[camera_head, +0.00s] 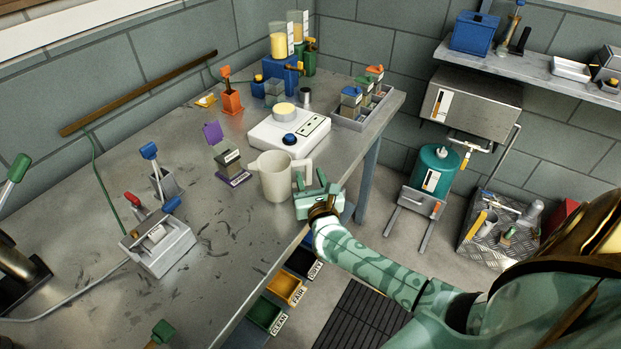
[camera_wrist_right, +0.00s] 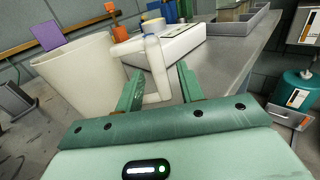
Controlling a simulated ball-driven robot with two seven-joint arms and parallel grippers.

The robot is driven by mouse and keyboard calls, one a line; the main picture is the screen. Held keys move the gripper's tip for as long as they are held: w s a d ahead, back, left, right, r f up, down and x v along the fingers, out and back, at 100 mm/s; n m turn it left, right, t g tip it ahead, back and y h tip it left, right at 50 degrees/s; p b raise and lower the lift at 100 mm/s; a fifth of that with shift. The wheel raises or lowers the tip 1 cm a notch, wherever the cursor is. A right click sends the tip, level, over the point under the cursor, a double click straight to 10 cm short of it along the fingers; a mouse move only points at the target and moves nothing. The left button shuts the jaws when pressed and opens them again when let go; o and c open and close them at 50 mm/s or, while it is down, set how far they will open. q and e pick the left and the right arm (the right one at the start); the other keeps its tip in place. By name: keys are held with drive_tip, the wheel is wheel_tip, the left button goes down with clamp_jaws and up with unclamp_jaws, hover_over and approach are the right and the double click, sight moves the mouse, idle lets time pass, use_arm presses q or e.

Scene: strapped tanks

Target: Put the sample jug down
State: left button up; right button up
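The cream sample jug (camera_head: 275,177) is upright at the right part of the metal workbench (camera_head: 215,265), near its front edge. Its base appears to be on the bench top. Its handle (camera_head: 307,170) faces right, toward my right gripper (camera_head: 310,182). In the right wrist view the jug body (camera_wrist_right: 85,80) is on the left. Its handle (camera_wrist_right: 156,70) stands between the two green fingers of my right gripper (camera_wrist_right: 160,90). The fingers are apart, with small gaps visible beside the handle. My left gripper is not in view.
A grey tray (camera_head: 362,112) with several small bottles is at the back right.

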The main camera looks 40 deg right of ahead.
drive_tip(key=p+v, duration=0.1)
drive_tip(key=v, duration=1.1)
